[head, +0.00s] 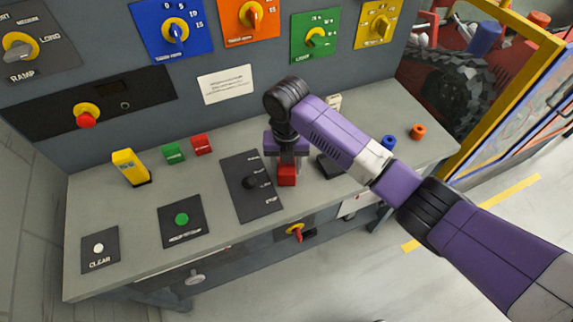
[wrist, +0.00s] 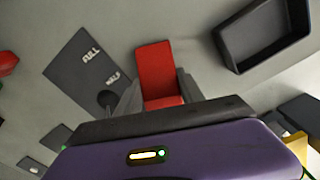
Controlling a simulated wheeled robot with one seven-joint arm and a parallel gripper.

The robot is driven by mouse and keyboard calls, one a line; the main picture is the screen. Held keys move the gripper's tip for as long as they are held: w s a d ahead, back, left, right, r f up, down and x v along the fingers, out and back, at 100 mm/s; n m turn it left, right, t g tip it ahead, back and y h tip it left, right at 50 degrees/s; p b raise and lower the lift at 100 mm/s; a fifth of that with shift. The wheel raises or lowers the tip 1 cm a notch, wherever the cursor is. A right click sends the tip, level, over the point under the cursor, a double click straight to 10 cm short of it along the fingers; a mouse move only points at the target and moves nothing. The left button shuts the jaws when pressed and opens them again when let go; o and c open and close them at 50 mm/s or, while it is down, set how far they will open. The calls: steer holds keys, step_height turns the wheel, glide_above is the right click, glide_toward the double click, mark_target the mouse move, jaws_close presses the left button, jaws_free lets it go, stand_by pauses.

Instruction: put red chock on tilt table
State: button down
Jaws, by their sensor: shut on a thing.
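My gripper (head: 287,162) points down over the grey bench, shut on a red chock (head: 287,176). In the wrist view the red chock (wrist: 154,68) sits between the two grey fingers of my gripper (wrist: 160,92). I cannot tell whether the chock touches the bench top. A second red block (head: 201,144), next to a green block (head: 173,153), lies further left at the back of the bench. I cannot pick out a tilt table for certain in either view.
A dark tray (head: 328,166) is close right of the held chock; it also shows in the wrist view (wrist: 235,50). A lever plate (head: 262,203) is close left. A yellow block (head: 128,167) stands far left. Blue (head: 388,143) and orange (head: 417,131) pieces stand right.

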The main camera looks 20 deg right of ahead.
steer(key=c, duration=1.2)
jaws_free()
steer(key=shift+f, duration=0.15)
steer(key=o, duration=0.5)
